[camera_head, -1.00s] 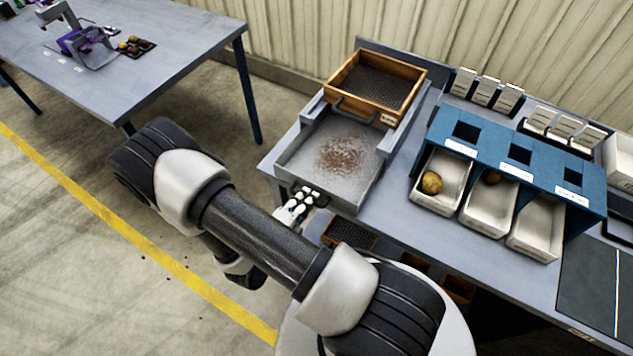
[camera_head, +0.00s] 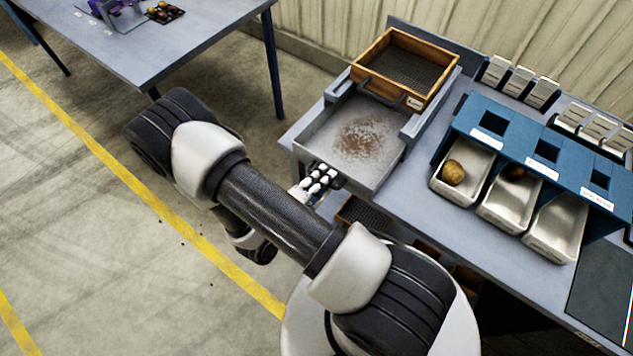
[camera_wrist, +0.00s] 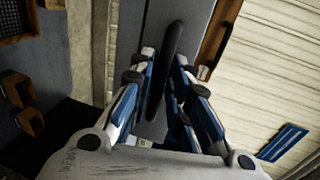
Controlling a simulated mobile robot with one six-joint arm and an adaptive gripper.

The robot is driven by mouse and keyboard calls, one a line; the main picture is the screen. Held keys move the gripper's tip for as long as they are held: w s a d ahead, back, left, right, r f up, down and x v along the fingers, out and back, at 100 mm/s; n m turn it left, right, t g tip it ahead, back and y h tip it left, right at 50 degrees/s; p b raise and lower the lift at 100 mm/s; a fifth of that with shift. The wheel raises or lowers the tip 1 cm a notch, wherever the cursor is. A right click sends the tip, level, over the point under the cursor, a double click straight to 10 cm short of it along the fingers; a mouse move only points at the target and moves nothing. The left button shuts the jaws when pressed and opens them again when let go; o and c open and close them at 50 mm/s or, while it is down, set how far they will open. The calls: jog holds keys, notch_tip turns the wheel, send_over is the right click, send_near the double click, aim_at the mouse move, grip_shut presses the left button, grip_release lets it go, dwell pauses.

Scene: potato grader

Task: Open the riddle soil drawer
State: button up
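The riddle is a wooden-framed sieve (camera_head: 437,82) at the back of a grey metal stand on the bench. In front of it lies a shallow grey tray (camera_head: 385,172) with brown soil on its floor. My gripper (camera_head: 318,182) is at the tray's front side, its fingertips partly hidden by my arm. In the wrist view a dark upright bar handle (camera_wrist: 172,45) on a grey panel (camera_wrist: 199,28) lies between my fingers (camera_wrist: 165,58). The fingers are apart, with a visible gap at the left one; the right one is very near the bar.
Another table (camera_head: 170,45) stands at the upper left.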

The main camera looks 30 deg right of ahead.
jog(key=v, duration=1.2)
jog(key=s+r+n+y+b, duration=0.1)
jog(key=s+r+n+y, duration=0.2)
jog(key=r+n, duration=0.5)
jog(key=s+r+n+y+b, duration=0.1)
jog(key=s+r+n+y, duration=0.2)
jog(key=r+n+y, duration=0.3)
jog(key=s+r+n+g+y+b, duration=0.1)
jog(key=s+r+n+y, duration=0.2)
jog(key=r+n, duration=0.9)
jog(key=n+y, duration=0.2)
jog(key=n, duration=0.3)
jog(key=shift+a, duration=0.3)
